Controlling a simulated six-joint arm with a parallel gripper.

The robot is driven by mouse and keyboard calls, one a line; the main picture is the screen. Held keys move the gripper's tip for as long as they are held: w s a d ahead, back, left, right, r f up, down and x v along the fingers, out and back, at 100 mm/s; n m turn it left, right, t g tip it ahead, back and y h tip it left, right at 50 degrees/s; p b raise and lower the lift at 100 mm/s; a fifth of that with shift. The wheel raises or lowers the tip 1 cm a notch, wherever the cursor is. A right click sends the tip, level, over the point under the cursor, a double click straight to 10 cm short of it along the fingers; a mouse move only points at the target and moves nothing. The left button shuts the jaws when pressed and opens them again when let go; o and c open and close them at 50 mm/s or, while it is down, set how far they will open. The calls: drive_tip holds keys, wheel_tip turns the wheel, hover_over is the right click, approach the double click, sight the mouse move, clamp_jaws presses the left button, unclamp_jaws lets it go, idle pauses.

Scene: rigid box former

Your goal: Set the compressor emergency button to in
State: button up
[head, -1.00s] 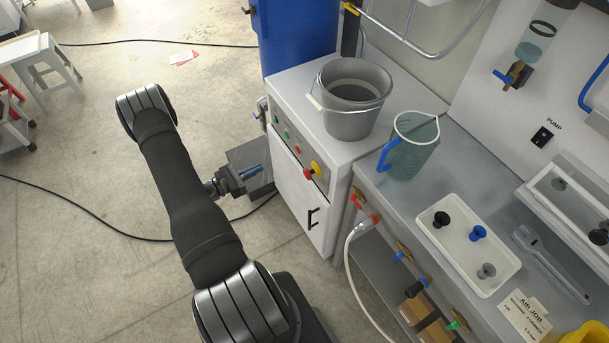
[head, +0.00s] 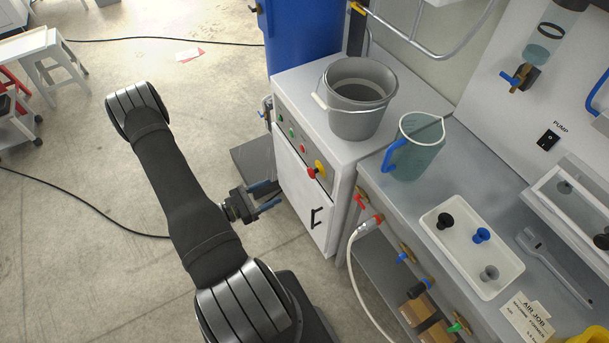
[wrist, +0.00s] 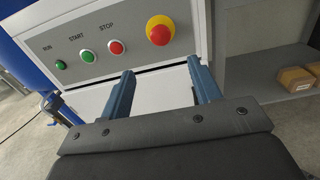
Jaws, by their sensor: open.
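The compressor emergency button (head: 312,172) is a red knob on a yellow collar on the front panel of the grey compressor cabinet (head: 289,215). In the wrist view the red emergency button (wrist: 160,35) sits at the upper middle, right of the start and stop buttons. I cannot tell from its look whether it is in or out. My gripper (head: 271,194) is open and empty, left of the cabinet front and lower than the button. In the wrist view its two blue fingers (wrist: 158,80) point at the panel, below the button and apart from it.
A green start button (wrist: 88,56) and a red stop button (wrist: 116,47) are beside the emergency button. A grey bucket (head: 358,122) and a jug (head: 415,150) stand above. A white hose (head: 352,275) hangs at right.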

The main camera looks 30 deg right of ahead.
sight(309, 173)
drive_tip(key=d, duration=1.3)
drive_tip(key=shift+d, duration=0.15)
